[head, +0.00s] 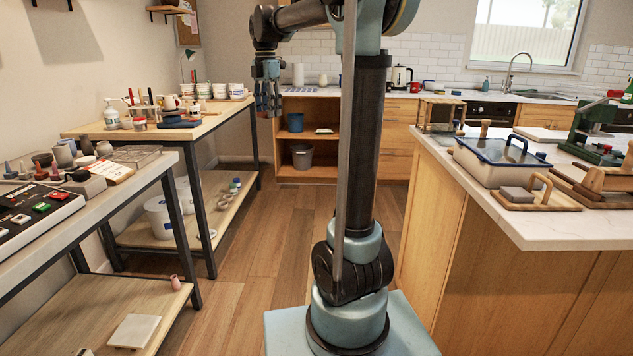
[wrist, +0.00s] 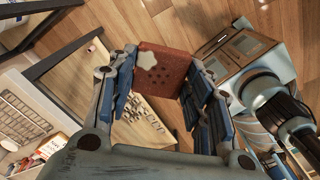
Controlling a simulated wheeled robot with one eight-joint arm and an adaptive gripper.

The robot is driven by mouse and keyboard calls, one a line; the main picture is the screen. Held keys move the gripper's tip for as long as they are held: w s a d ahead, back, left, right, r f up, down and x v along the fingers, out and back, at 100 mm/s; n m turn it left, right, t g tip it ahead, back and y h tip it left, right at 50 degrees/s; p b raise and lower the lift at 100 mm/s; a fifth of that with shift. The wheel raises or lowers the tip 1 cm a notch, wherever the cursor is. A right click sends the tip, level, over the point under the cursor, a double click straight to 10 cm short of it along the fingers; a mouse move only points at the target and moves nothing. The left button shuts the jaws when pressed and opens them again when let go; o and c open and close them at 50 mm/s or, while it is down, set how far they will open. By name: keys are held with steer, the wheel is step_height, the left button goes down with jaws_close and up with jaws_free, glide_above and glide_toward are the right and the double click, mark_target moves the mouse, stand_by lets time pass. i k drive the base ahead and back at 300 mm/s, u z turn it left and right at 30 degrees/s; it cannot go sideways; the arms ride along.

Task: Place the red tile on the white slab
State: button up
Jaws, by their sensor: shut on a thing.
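The red tile (wrist: 158,75) is a brick-red square block with several dark dots and a pale patch. My gripper (wrist: 160,82) is shut on it, with one finger on each side, above the floor in the wrist view. In the head view my gripper (head: 268,104) hangs pointing down at the upper middle, and I cannot make out the tile there. A white slab (head: 134,331) lies flat on the lower shelf of the near left bench, clear on top. Another pale flat piece (head: 325,131) lies in the open cabinet at the back.
A small pink vase (head: 175,283) stands on the same shelf as the white slab. The left benches (head: 165,131) hold bottles, pots and tools. The island (head: 580,233) at right carries a lidded tray (head: 500,160) and presses. The wooden floor between is open.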

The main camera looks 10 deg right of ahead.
mark_target(541, 133)
steer(key=z, duration=0.05)
steer(key=i, duration=3.4)
steer(key=z, duration=3.4)
